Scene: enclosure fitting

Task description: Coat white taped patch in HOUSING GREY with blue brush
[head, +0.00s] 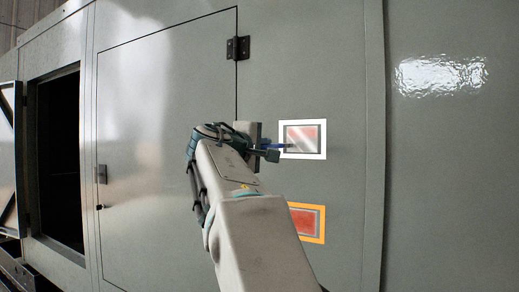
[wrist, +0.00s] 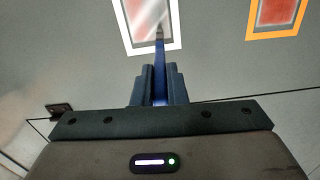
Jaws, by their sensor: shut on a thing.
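The white-taped patch (head: 308,133) is on the grey enclosure wall, right of the door. Its inside shows red at the upper part, with pale grey streaks across it and grey along the edges. It also shows at the top of the wrist view (wrist: 142,18), partly cut off. My gripper (head: 272,153) is just left of the patch in the head view. In the wrist view my gripper (wrist: 157,85) is shut on the blue brush (wrist: 160,88). The brush tip points into the white frame and overlaps the patch; I cannot tell whether it touches.
An orange-taped patch (head: 308,222) with a red inside sits below the white one. The closed door (head: 150,90) has a hinge (head: 238,48) and a latch (head: 101,174). A dark opening (head: 60,160) is at the far left. The wall at the right is bare.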

